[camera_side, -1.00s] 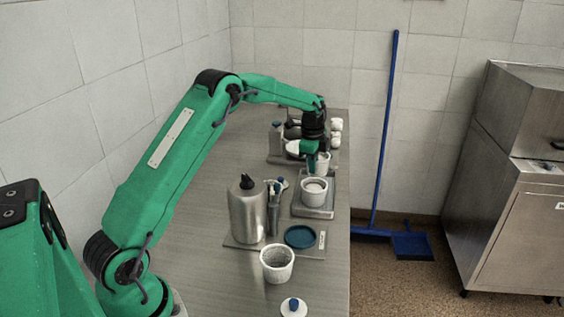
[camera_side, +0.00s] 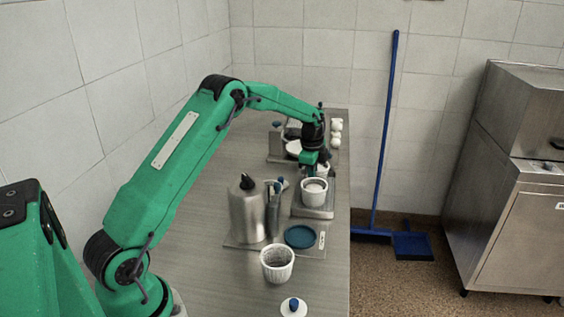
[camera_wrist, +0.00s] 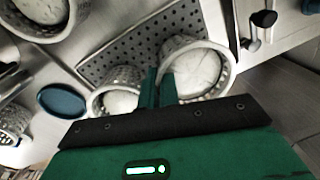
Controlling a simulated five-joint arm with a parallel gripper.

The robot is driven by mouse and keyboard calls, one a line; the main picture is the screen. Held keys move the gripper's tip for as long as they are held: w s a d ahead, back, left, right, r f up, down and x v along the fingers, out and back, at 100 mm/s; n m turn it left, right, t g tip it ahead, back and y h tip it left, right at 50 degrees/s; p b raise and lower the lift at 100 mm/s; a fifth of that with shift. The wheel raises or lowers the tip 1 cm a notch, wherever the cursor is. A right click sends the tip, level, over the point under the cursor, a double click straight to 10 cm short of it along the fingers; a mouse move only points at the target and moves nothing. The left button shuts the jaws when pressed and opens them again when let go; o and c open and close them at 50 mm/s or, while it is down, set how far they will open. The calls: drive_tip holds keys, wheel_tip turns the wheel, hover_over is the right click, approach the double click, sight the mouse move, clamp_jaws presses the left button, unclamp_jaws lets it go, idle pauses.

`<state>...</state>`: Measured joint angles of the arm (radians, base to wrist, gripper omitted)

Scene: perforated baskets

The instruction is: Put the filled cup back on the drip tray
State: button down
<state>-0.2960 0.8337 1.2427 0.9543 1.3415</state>
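A white ribbed cup (camera_side: 323,170) is at the far end of the drip tray (camera_side: 314,213), mostly hidden behind my gripper (camera_side: 309,172) in the side view. In the wrist view the perforated tray (camera_wrist: 130,50) shows, with this pale-filled cup (camera_wrist: 225,72) at right. My gripper (camera_wrist: 158,90) has its fingers close together at the cup's left wall, seemingly pinching it. I cannot tell whether its base touches the tray. A second filled cup (camera_side: 314,193) stands upright at the tray's near end; in the wrist view it is left of the fingers (camera_wrist: 98,104).
A steel canister (camera_side: 246,212) and a blue disc (camera_side: 300,236) are on a plate nearer the front. A grey-filled ribbed cup (camera_side: 277,265) and a white lid (camera_side: 293,308) stand in front. Several white round items (camera_side: 336,134) and another stand lie beyond my gripper.

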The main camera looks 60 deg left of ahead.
drive_tip(key=shift+f, duration=0.55)
idle(1.1)
drive_tip(key=c, duration=1.6)
unclamp_jaws()
drive_tip(key=shift+o, duration=0.2)
drive_tip(key=shift+r, duration=0.1)
drive_tip(key=shift+r, duration=3.9)
